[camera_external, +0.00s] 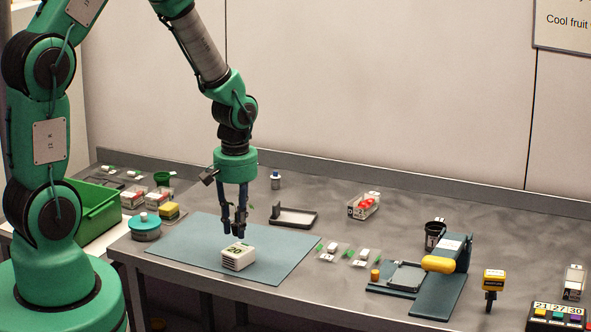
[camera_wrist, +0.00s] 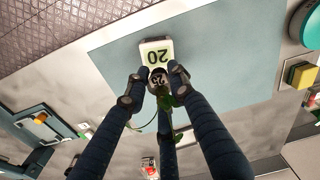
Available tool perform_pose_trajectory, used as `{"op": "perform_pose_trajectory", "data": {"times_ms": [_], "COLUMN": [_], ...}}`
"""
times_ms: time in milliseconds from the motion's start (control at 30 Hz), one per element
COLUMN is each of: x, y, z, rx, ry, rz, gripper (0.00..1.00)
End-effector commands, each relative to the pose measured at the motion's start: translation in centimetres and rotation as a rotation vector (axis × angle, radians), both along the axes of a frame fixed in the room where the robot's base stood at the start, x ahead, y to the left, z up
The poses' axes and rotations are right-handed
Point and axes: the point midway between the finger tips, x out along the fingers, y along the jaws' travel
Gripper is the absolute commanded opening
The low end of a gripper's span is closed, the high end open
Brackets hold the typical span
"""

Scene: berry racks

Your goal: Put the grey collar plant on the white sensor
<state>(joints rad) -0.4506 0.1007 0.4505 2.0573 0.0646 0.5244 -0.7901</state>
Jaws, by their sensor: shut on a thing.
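My gripper (camera_external: 238,228) points down over the blue mat and is shut on a small dark grey piece (camera_wrist: 159,77) marked "25". A green stem and leaf (camera_wrist: 178,136) show beside it in the wrist view, so it appears to be the grey collar plant; the fingers hide much of it. The white sensor (camera_external: 239,257), a white box with a green "20" display, stands on the mat just below the fingertips. It also shows in the wrist view (camera_wrist: 148,42), just beyond the held piece. I cannot tell whether the two touch.
The blue mat (camera_external: 190,250) is otherwise clear. A teal round device (camera_external: 145,228) stands to its left, near a green crate (camera_external: 95,212). A dark tray (camera_external: 293,216) lies behind the mat. Small labelled trays (camera_external: 362,256) and a blue-green press-like device (camera_external: 440,275) stand to the right.

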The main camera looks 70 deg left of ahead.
Motion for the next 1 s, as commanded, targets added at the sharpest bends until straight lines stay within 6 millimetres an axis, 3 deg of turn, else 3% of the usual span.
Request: {"op": "perform_pose_trajectory", "data": {"times_ms": [400,867,900,1000], "x": [-0.1,0.0,0.0,0.0], "y": [0.0,0.0,0.0,0.0], "z": [-3.4,-3.9,-3.9,-3.8], "rx": [-0.001,0.0,0.0,0.0], "ry": [0.001,0.0,0.0,0.0], "rz": [0.0,0.0,0.0,0.0], "gripper": [0.04,0.04,0.27,0.43]}}
